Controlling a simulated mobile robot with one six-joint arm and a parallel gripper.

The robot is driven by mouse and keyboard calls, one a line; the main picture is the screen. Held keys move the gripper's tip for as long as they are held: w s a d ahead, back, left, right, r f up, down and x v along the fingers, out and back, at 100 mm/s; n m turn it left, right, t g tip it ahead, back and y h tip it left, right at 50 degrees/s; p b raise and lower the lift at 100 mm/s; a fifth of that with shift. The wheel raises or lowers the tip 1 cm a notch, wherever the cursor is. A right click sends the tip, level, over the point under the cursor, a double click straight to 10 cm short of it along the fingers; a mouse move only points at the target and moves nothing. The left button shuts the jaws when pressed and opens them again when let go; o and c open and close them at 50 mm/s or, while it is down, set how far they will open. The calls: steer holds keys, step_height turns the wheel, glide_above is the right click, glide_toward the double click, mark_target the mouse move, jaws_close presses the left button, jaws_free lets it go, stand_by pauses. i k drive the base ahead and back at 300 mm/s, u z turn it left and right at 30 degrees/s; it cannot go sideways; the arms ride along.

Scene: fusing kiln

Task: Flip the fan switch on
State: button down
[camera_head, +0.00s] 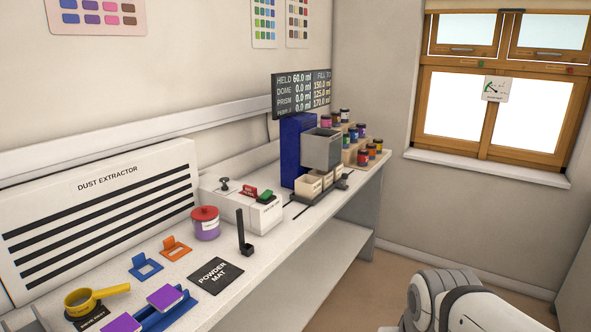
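I cannot single out a switch labelled as the fan switch in this view. The dust extractor (150,208), a white panel with black slots, leans along the wall at the left of the bench. To its right is a white box (262,217) with a black knob (224,185), a red tab (249,193) and a green tab (265,197) on top; their markings are too small to read. A black upright lever (241,229) stands in front of the box. My gripper is out of view; only a grey and white part of my arm shows at lower right.
The bench (290,262) holds a red-lidded jar (206,223), a black powder mat (215,275), a yellow sieve-like tool (82,301), purple blocks, and blue and orange stands. Further back are a blue dispenser (291,150), a display (301,92) and several jars. The floor right of the bench is clear.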

mark_target(267, 193)
steer(key=u, duration=0.1)
steer(key=i, duration=1.55)
steer(key=u, duration=0.7)
steer(key=k, duration=0.85)
steer(key=u, duration=0.15)
steer(key=i, duration=0.9)
steer(key=z, duration=0.05)
